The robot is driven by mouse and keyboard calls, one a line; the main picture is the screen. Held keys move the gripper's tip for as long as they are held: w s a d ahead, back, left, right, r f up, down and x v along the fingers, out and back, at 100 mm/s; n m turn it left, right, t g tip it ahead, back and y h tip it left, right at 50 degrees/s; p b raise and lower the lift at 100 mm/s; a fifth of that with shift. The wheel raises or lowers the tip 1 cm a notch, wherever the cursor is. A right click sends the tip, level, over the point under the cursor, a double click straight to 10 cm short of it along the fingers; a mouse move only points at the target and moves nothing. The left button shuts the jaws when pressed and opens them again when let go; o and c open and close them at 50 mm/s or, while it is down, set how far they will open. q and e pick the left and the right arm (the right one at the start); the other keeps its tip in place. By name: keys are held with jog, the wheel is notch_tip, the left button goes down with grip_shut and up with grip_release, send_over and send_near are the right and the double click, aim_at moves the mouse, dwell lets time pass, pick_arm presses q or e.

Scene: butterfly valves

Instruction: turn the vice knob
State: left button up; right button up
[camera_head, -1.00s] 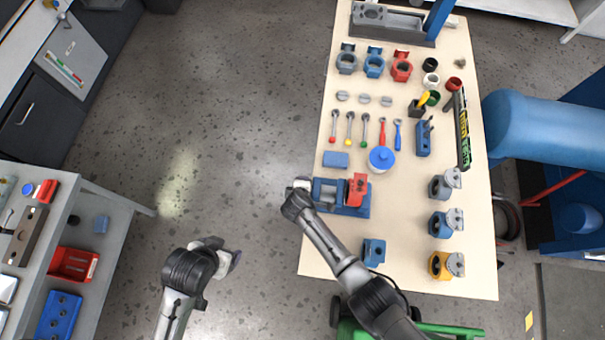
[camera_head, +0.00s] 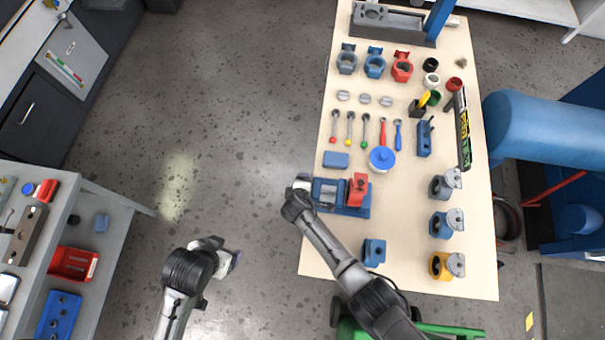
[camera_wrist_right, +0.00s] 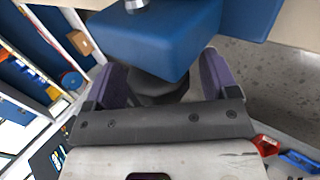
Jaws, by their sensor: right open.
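The vice (camera_head: 343,195) is blue with a red jaw part and sits at the left edge of the wooden table. My right gripper (camera_head: 303,185) is at the vice's left end, just past the table edge. In the right wrist view, the vice's blue body (camera_wrist_right: 150,40) is close in front of the open right gripper (camera_wrist_right: 163,78). A dark round part (camera_wrist_right: 158,88), which looks like the vice knob, is between the purple fingers, partly hidden by the blue body. I cannot tell whether the fingers touch it. My left gripper (camera_head: 232,256) is over the floor, away from the table.
The table (camera_head: 325,255) carries a blue block (camera_head: 336,160), a white jar with a blue lid (camera_head: 382,159), another blue part (camera_head: 374,252) and several valves at the right. A grey shelf cart (camera_head: 120,200) stands at far left. The floor between is clear.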

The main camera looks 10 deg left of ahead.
jog(key=p+v, duration=0.3)
jog(key=v, duration=1)
jog(key=shift+s+r, duration=0.3)
